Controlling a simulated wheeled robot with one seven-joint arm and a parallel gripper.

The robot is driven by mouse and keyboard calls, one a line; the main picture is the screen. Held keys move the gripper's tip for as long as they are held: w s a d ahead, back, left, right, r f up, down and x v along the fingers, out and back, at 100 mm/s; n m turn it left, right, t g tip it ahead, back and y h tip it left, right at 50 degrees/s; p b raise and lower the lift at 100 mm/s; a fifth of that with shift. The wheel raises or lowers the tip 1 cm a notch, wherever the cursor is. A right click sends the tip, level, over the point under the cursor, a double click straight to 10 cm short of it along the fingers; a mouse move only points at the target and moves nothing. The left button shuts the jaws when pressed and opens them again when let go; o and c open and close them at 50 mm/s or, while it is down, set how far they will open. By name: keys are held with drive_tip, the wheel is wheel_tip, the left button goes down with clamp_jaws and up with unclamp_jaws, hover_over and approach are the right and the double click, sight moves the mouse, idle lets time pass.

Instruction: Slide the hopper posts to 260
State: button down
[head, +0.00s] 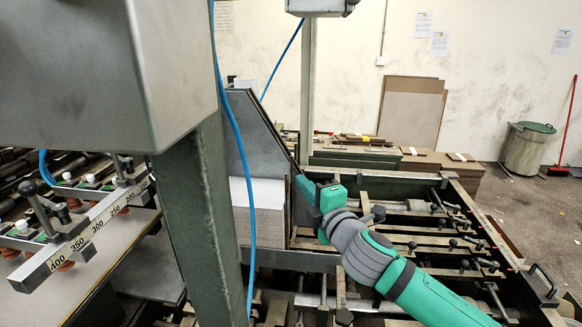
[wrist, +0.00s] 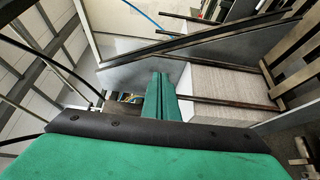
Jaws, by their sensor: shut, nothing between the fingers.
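My gripper (head: 303,188) is shut and empty at the right side of the hopper. In the wrist view its green fingers (wrist: 160,82) are together, in front of a grey metal plate. The hopper holds a stack of grey board (head: 266,208), also seen in the wrist view (wrist: 222,85) right of the fingers. A slanted grey side plate (head: 243,125) rises behind the stack. Dark rods (wrist: 225,102) cross in front of the stack in the wrist view; I cannot tell whether they are the hopper posts. No 260 mark is readable by the hopper.
A scale bar (head: 88,228) numbered up to 400 stands at the left, with suckers and knobs. A green column (head: 203,215) and blue hose (head: 247,200) block part of the head view. Rails and clamp handles (head: 450,225) fill the right side. Board stacks (head: 455,172) stand behind.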

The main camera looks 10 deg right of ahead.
drive_tip(key=x, duration=1)
